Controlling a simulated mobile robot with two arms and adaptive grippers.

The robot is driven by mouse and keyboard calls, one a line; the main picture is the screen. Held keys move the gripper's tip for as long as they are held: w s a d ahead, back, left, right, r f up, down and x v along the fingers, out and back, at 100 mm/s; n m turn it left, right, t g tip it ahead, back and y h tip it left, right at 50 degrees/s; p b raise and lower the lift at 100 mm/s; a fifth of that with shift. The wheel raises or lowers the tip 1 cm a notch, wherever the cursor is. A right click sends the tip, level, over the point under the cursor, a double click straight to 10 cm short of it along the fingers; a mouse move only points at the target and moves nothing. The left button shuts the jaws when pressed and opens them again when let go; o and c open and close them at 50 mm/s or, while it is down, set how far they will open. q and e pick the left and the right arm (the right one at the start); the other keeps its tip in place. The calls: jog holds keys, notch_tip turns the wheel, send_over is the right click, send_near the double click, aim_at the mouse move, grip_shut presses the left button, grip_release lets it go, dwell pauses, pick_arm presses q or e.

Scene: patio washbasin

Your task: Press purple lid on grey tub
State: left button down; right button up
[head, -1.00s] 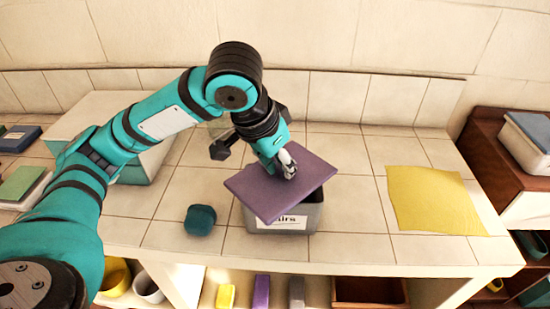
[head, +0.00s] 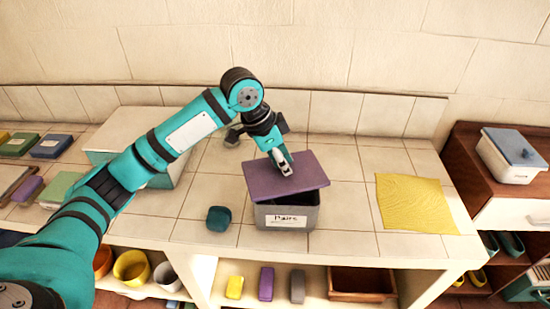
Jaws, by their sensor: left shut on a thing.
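The purple lid (head: 312,177) is a flat rectangle over the grey tub (head: 306,213) on the tiled counter. It sits off to the back left of the tub's opening, and a dark strip of the inside shows at the front right. The tub has a white label with writing on its front. My left gripper (head: 285,168) is shut on the lid from above. I cannot tell whether the lid touches the rim. My right gripper is not in view.
A dark teal rounded block (head: 219,218) sits left of the tub. A yellow cloth (head: 415,202) lies to the right. A white box with a teal base (head: 181,164) stands behind my left arm. Bare tiles lie between tub and cloth.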

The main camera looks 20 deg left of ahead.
pick_arm(q)
jog(key=w+m+p, duration=0.2)
jog(key=p, duration=0.1)
jog(key=w+g+p, duration=0.1)
jog(key=shift+w+a+f+m+h, duration=0.1)
jog(key=shift+w+f+m+h, duration=0.1)
jog(key=shift+f+m+h, duration=0.15)
jog(key=shift+w+f+m+p, duration=0.25)
jog(key=shift+f+m+p, duration=0.2)
jog(key=shift+f+p, duration=0.1)
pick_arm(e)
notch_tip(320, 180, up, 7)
pick_arm(q)
jog(key=shift+a+f+b, duration=0.1)
jog(key=shift+f+b, duration=2.55)
jog(key=shift+f, duration=0.55)
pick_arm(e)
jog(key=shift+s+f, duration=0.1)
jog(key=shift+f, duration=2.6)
pick_arm(q)
jog(key=shift+p, duration=0.45)
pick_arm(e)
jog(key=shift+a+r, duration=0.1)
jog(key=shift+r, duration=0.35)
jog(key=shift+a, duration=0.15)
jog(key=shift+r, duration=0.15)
